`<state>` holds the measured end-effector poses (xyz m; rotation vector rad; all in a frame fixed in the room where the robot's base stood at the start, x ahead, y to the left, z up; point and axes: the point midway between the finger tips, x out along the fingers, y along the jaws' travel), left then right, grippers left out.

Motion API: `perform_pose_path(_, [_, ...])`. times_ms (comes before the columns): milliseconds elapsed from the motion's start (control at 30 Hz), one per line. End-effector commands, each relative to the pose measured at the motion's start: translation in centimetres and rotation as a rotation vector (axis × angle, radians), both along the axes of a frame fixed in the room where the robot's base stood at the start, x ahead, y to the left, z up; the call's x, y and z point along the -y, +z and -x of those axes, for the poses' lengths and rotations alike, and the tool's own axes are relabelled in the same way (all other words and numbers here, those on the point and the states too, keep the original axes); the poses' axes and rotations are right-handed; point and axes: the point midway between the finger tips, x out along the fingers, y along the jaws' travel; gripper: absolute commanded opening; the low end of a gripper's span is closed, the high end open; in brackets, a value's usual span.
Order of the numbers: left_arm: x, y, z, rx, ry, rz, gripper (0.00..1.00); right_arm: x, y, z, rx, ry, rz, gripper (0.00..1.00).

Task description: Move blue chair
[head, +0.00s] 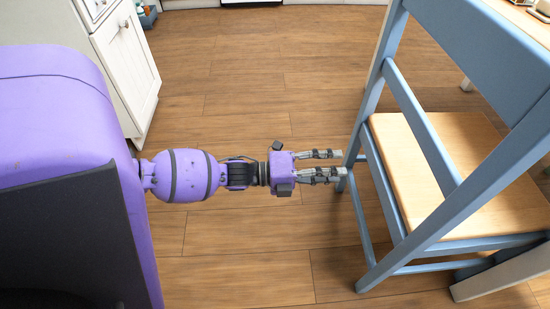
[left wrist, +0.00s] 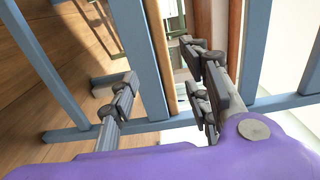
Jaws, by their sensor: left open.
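The blue chair (head: 492,48) stands at the right in the head view, with a light wooden seat (head: 465,160) and a blue frame. My left gripper (head: 342,163) is open and reaches right, its fingertips close to a blue upright of the chair. In the left wrist view the chair's blue bars (left wrist: 140,55) run between and beside the two spread fingers (left wrist: 160,72). I cannot tell whether either finger touches the frame. My right gripper is not in view.
A white cabinet (head: 125,60) stands at the upper left. A table edge (head: 525,20) shows behind the chair at the upper right. A pale slanted leg (head: 495,277) lies close to the chair at the lower right. The wooden floor (head: 270,75) in the middle is clear.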

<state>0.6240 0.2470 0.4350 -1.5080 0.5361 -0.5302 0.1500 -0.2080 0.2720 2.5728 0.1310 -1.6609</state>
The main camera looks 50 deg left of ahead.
Motion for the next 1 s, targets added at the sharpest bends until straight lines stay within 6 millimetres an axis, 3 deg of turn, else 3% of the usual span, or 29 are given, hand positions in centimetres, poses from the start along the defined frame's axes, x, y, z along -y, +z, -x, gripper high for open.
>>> perform_pose_path(167, [1.3,0.0,-1.8,0.011,-0.005,-0.003,0.44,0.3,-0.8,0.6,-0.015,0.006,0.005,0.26])
perform_pose_path(367, [4.3,-0.1,-5.4,0.009,-0.005,0.000,0.44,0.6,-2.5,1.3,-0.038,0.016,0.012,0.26])
perform_pose_path(700, [8.9,0.1,-11.0,0.008,-0.003,-0.002,0.44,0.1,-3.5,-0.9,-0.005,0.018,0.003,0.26])
perform_pose_path(1000, [10.2,0.1,-12.6,0.005,-0.002,-0.003,0.44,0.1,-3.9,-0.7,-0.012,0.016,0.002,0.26])
